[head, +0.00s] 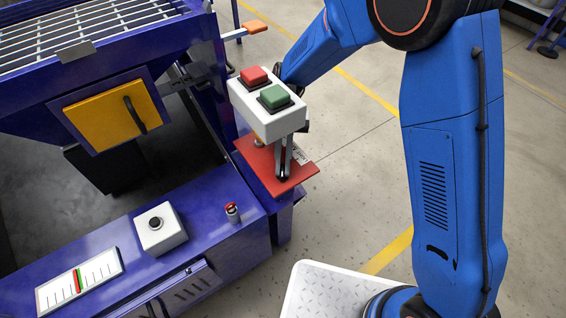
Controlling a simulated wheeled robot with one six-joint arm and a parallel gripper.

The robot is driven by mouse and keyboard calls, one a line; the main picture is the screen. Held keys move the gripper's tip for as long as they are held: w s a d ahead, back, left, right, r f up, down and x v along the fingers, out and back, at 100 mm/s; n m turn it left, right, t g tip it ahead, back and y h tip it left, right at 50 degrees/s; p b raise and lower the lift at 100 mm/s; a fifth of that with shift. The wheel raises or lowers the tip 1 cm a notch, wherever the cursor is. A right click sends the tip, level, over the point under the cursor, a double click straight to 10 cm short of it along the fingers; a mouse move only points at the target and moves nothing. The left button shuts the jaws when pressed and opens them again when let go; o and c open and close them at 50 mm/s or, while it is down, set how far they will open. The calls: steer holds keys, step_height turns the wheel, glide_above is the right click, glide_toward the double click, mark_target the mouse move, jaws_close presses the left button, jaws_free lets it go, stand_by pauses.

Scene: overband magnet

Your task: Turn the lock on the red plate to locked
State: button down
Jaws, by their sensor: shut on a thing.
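The red plate (258,163) sticks out flat from the corner of the blue machine frame, below the white button box. My gripper (283,174) reaches down behind that box, with its fingertips low over the plate. It is shut on what appears to be the lock, which is mostly hidden by the fingers, so its turn position cannot be read. A pale label (301,156) lies on the plate to the right of the fingers. A small brass-coloured part shows at the plate's back left, just under the box.
The white box with a red button (255,75) and a green button (274,96) stands in front of my wrist. A yellow door (105,118) is at left. A blue bench holds a black-button box (160,229), a small red-topped knob (232,210) and a gauge (79,281).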

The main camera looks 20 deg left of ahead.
steer(key=c, duration=1.8)
jaws_free()
steer(key=shift+c, duration=0.2)
steer(key=shift+w, duration=0.1)
steer(key=v, duration=1.2)
